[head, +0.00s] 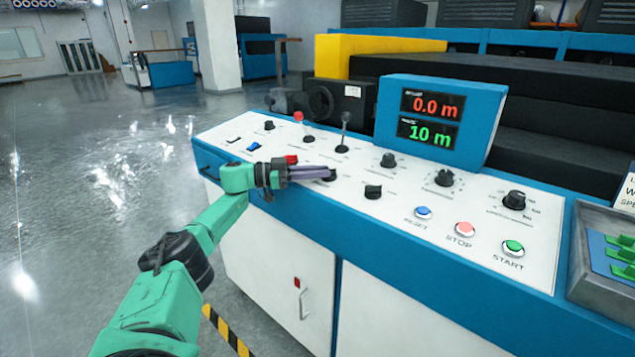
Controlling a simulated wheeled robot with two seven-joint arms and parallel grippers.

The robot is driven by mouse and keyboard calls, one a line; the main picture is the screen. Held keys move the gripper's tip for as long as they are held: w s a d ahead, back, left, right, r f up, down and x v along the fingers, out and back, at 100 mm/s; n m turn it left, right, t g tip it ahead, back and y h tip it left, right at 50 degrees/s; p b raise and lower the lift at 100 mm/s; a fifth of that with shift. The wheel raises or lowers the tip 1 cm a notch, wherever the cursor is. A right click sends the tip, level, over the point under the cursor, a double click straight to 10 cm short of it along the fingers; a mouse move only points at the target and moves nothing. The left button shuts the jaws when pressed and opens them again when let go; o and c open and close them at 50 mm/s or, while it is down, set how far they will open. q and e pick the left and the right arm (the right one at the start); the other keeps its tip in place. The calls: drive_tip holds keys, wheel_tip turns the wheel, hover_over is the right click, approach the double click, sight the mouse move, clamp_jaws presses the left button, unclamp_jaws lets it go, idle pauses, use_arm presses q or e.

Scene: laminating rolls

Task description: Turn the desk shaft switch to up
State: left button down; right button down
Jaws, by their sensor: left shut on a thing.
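The white-topped control desk (405,215) carries several black knobs, two levers and coloured buttons. My left gripper (326,174) reaches in from the left over the desk top, its purple fingers shut on a small black knob (333,179) that is mostly hidden by them. Its label is too small to read, so I cannot tell from the print whether it is the desk shaft switch, nor which way it points. Another black knob (373,191) sits just to the right, apart from the fingers. My right gripper is not in view.
A red-topped lever (299,118) and a black-topped lever (345,120) stand behind my left gripper. A red switch (291,159) is beside it. A display box (440,120) reads 0.0 m and 10 m. A grey tray (590,275) with green pieces is at the right.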

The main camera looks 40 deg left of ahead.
use_arm(q)
drive_tip(key=shift+w+d+f+m+g+h+b, duration=0.1)
drive_tip(key=shift+f+m+g+h+b, duration=0.15)
drive_tip(key=shift+h+b, duration=0.2)
drive_tip(key=shift+r, duration=0.1)
drive_tip(key=c, duration=1)
unclamp_jaws()
drive_tip(key=shift+o, duration=0.5)
drive_tip(key=shift+d, duration=0.1)
drive_tip(key=shift+w, duration=0.15)
